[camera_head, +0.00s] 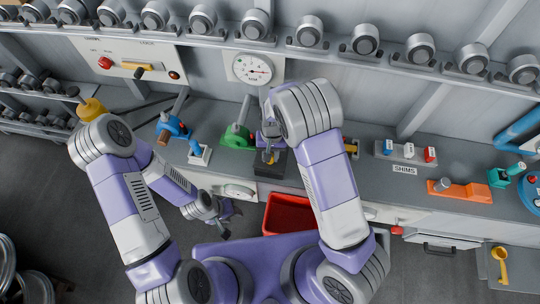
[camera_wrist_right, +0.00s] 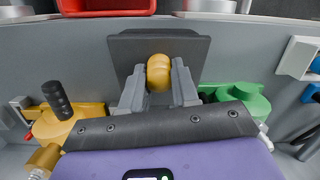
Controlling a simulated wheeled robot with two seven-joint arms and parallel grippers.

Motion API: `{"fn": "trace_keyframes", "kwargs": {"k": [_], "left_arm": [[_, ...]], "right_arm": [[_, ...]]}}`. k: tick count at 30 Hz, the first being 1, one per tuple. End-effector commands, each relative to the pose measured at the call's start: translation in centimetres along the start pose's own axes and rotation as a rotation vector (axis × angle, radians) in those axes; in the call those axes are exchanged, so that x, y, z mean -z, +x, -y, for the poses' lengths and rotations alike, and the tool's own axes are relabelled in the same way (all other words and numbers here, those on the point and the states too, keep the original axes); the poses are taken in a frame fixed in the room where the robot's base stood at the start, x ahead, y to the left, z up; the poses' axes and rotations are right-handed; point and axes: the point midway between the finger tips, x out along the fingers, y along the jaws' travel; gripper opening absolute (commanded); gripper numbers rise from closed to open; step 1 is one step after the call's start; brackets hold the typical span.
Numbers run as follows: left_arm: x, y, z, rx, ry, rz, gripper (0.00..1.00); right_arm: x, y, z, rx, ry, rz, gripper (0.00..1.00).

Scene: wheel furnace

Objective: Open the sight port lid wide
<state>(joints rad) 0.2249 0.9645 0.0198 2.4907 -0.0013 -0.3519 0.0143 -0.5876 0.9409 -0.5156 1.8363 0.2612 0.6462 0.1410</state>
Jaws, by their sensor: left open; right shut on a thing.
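A dark square plate (camera_wrist_right: 158,45) shows in the right wrist view, with a rounded yellow knob (camera_wrist_right: 158,72) in front of it. It looks like the sight port lid, though I cannot be sure. My right gripper (camera_wrist_right: 158,85) is shut on the knob, one finger on each side. In the head view the dark plate (camera_head: 271,165) is at the bench's front edge, and my right gripper (camera_head: 268,150) is over it, partly hidden by its own arm. How far the lid is open is unclear. My left gripper (camera_head: 228,220) is open and empty, low in front of the bench.
A red bin (camera_head: 289,214) is just below the bench front, near both arms. A green-based device (camera_head: 237,137) and a blue one (camera_head: 172,128) stand left of the plate. An orange plate (camera_head: 460,190) lies at right. A gauge (camera_head: 252,69) is on the wall behind.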

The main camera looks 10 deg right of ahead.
Motion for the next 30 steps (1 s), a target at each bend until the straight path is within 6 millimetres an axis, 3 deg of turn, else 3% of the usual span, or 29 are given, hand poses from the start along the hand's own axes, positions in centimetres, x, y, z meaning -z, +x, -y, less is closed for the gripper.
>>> {"fn": "trace_keyframes", "kwargs": {"k": [6,15,30], "left_arm": [[0.0,-1.0,-0.4,0.000,0.000,0.000,0.43],[0.0,-0.9,-0.4,0.000,0.000,0.000,0.43],[0.0,-0.6,-0.2,0.000,0.000,0.000,0.43]], "right_arm": [[1.1,-1.4,-0.2,0.036,0.006,0.163,0.00],[2.4,-2.5,-0.4,0.072,0.007,0.351,0.00],[3.2,-3.2,-0.6,0.094,0.008,0.477,0.00]]}}
